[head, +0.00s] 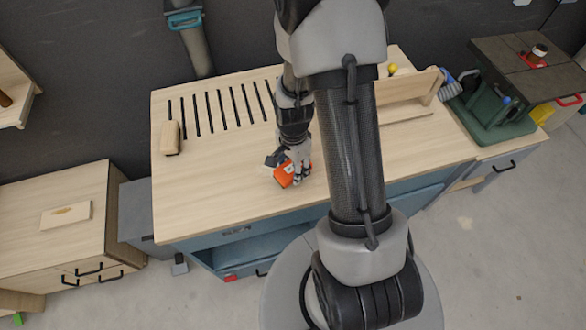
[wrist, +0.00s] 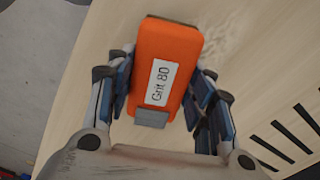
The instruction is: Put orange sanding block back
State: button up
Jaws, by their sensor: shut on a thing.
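The orange sanding block (wrist: 181,48) has a white label reading "Grit 80" and a grey patch at its near end. In the wrist view it sits between the two fingers of my gripper (wrist: 160,95), which is shut on it. In the head view the orange block (head: 284,175) is in my gripper (head: 292,172) over the middle of the wooden workbench (head: 225,200). I cannot tell whether the block touches the bench top or is just above it.
A wooden stand (head: 408,88) and a green machine (head: 490,118) are at the right. The bench's front left is clear. A low cabinet (head: 75,230) stands at left.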

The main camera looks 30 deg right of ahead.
jog(key=shift+f, duration=0.5)
jog(key=shift+f, duration=0.15)
jog(key=o, duration=0.9)
jog(key=shift+o, duration=0.2)
notch_tip(320, 180, up, 13)
jog(key=p, duration=0.3)
notch_tip(320, 180, up, 8)
jog(key=n+t, duration=0.1)
jog(key=n, duration=0.3)
send_over(292, 167)
jog(key=a, duration=0.3)
jog(key=s+a+r+n+t, duration=0.1)
jog(key=s+a+r+n, duration=0.2)
jog(key=s+r+n, duration=0.3)
jog(key=s+a+r+n+t, duration=0.2)
jog(key=s+a+r+n, duration=0.2)
jog(key=s+r+n, duration=0.2)
notch_tip(292, 167, up, 2)
jog(key=shift+s+a+r+n+t, duration=0.15)
jog(key=shift+s+n+t, duration=0.2)
jog(key=shift+s, duration=0.45)
